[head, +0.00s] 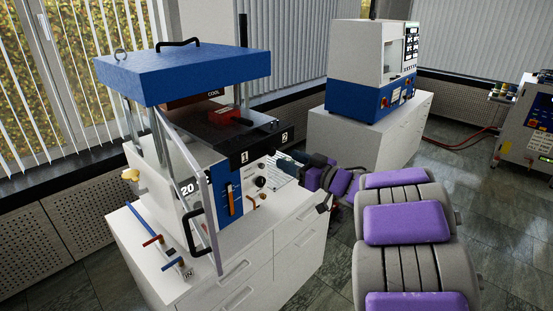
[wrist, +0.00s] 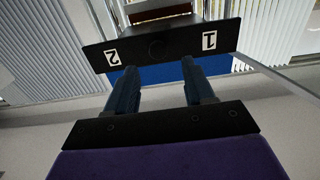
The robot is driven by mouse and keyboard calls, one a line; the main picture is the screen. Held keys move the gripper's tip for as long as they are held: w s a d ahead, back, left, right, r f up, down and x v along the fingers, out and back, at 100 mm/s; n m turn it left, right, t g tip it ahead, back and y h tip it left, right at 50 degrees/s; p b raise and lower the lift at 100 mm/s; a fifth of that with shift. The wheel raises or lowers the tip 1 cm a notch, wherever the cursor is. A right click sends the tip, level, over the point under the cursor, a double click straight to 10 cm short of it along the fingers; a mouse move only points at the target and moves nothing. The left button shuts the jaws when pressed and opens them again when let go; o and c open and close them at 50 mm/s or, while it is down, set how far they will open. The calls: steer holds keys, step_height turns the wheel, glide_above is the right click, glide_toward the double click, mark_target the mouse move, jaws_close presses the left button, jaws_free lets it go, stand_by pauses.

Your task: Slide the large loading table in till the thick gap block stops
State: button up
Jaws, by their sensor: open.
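The large loading table (head: 255,132) is a black slab sticking out of the front of the blue-topped press (head: 188,72). Its black front plate, marked 1 and 2, shows in the head view (head: 262,148) and upside down in the wrist view (wrist: 160,46). A red piece (head: 224,117) lies on the table; I cannot tell whether it is the thick gap block. My gripper (head: 283,160) is at the right end of the front plate in the head view. In the wrist view its two fingers (wrist: 159,68) are apart and empty, pointing at the plate. I cannot tell whether they touch it.
A second blue-and-white machine (head: 365,70) stands behind on the right. Open floor lies between.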

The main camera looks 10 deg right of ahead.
mark_target(273, 152)
steer(key=x, duration=0.2)
steer(key=b+x, duration=0.1)
steer(key=x, duration=0.1)
steer(key=shift+w+d+f, duration=0.1)
steer(key=shift+w+d, duration=0.05)
steer(key=shift+w, duration=0.35)
steer(key=shift+w+a, duration=0.3)
steer(key=shift+a, duration=0.35)
